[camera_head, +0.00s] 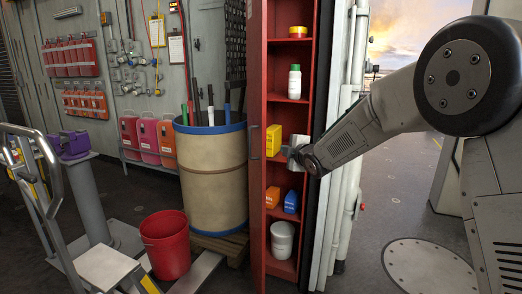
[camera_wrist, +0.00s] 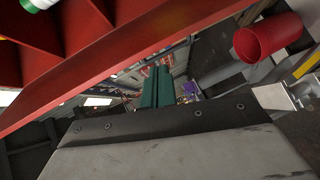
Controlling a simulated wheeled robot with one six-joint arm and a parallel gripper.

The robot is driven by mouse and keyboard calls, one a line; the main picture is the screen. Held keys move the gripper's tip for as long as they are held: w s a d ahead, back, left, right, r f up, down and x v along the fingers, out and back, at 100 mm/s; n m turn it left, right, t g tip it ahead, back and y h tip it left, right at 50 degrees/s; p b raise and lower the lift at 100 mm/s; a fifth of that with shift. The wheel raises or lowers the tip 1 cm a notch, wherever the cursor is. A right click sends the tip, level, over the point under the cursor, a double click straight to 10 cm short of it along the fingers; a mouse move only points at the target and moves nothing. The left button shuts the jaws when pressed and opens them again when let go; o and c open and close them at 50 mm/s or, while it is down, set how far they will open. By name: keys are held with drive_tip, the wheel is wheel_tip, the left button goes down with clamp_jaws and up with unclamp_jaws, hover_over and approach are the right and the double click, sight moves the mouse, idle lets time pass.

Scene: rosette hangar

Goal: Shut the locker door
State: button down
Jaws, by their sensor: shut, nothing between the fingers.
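The red locker (camera_head: 290,85) stands open in the head view, its shelves facing me. The locker door (camera_head: 256,100) is a narrow, darker red strip along the left side of the opening, seen at a steep angle. My gripper (camera_head: 291,150) is shut and empty, in front of the middle shelves and right of the door. I cannot tell whether it touches anything. In the wrist view the closed fingers (camera_wrist: 155,87) point away, below a slanting red panel (camera_wrist: 120,72); I cannot tell if that panel is door or frame.
Shelves hold a white bottle (camera_head: 294,82), a yellow box (camera_head: 273,140), orange and blue boxes and a white tub (camera_head: 283,239). A beige barrel (camera_head: 212,180) stands close left of the door, with a red bucket (camera_head: 165,245) nearer. White pipes (camera_head: 340,190) run right of the locker.

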sight(262, 148)
drive_tip(key=w+a+f+n+y, duration=0.3)
drive_tip(key=a+f+n, duration=0.1)
drive_tip(key=a, duration=0.3)
drive_tip(key=a+r+x, duration=0.1)
drive_tip(key=x, duration=0.9)
drive_tip(key=shift+y, duration=0.3)
drive_tip(key=shift+w+d+f, duration=0.15)
drive_tip(key=shift+d+f, duration=0.05)
drive_tip(key=shift+d, duration=0.9)
drive_tip(key=shift+w+d+f, duration=0.15)
drive_tip(key=shift+d, duration=0.95)
drive_tip(key=shift+d, duration=0.1)
